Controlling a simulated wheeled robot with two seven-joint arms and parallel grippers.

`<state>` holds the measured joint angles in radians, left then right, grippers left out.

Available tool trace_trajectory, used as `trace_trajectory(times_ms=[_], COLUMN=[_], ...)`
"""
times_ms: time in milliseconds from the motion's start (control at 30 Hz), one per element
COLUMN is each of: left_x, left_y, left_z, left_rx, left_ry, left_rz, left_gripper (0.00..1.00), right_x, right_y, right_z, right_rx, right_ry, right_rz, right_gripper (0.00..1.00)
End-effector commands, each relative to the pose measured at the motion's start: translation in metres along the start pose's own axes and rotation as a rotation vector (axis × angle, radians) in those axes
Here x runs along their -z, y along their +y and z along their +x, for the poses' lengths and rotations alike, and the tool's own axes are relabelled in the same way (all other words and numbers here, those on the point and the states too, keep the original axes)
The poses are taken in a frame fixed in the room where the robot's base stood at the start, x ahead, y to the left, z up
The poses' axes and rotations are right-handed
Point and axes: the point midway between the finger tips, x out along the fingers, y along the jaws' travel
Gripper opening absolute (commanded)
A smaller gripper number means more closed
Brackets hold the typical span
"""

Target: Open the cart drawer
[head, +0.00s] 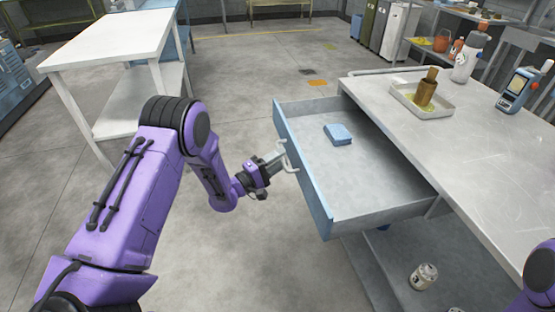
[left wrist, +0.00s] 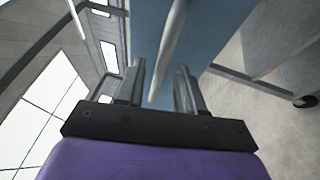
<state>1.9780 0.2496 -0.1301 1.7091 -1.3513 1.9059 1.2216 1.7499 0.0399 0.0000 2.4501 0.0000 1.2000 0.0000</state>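The cart drawer (head: 350,205) is pulled well out of the metal cart (head: 440,125), and its blue front faces left. The drawer handle (head: 289,157) is a pale bar on that front; in the left wrist view the bar (left wrist: 168,55) passes between my fingers. My left gripper (head: 277,158) is at the handle, and in the left wrist view its two fingers (left wrist: 160,88) stand apart with gaps beside the bar. A folded blue cloth (head: 338,134) lies inside the drawer. My right gripper is out of view.
On the cart top are a tray (head: 436,108) with a brush, a white bottle (head: 466,58) and a blue handheld device (head: 516,90). A can (head: 423,276) stands on the lower shelf. A white table (head: 115,42) is at left. The floor between is clear.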

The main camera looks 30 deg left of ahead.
Motion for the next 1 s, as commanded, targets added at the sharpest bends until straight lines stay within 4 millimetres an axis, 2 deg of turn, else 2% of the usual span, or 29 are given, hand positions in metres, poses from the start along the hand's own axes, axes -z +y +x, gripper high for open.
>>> trace_trajectory(times_ms=[233, 333, 700, 833, 1000], left_x=[0.001, 0.002, 0.001, 0.001, 0.000], left_y=[0.001, 0.000, -0.001, -0.001, 0.000], left_z=[0.000, -0.007, -0.087, -0.102, -0.106], left_rx=[-0.002, -0.001, -0.002, -0.001, -0.002], left_ry=[0.003, 0.005, 0.006, 0.004, 0.002], left_rz=[0.000, 0.000, -0.002, -0.001, 0.000], left_gripper=[0.37, 0.37, 0.37, 0.37, 0.37], right_x=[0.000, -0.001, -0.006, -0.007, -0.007], right_y=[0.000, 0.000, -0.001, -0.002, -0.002], right_z=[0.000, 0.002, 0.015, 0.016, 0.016], right_rx=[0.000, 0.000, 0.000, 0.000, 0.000], right_ry=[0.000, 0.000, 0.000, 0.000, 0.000], right_rz=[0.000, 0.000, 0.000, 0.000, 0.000], right_gripper=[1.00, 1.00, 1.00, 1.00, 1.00])
